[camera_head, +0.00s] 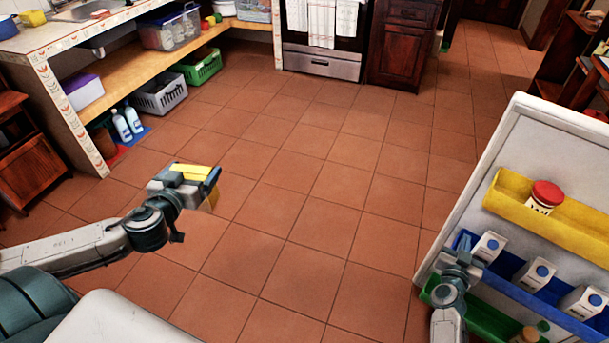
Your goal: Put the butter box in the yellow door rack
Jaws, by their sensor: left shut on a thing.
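My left gripper (188,182) is on the left, raised over the floor and well away from the fridge door. It is shut on the butter box (200,172), a small box with yellow showing, partly hidden by the fingers. The yellow door rack (575,228) is the upper rack on the open fridge door at the right. A jar with a red lid (546,196) stands near its left end, with bare rack to the right of it. My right gripper (460,258) is in front of the left end of the blue rack; its finger gap is unclear.
Below the yellow rack, the blue rack (512,293) holds several white cartons. A green rack (490,322) with a bottle is lowest. The tiled floor (310,210) between my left gripper and the door is clear. A counter with a wooden shelf (140,78) stands at the left.

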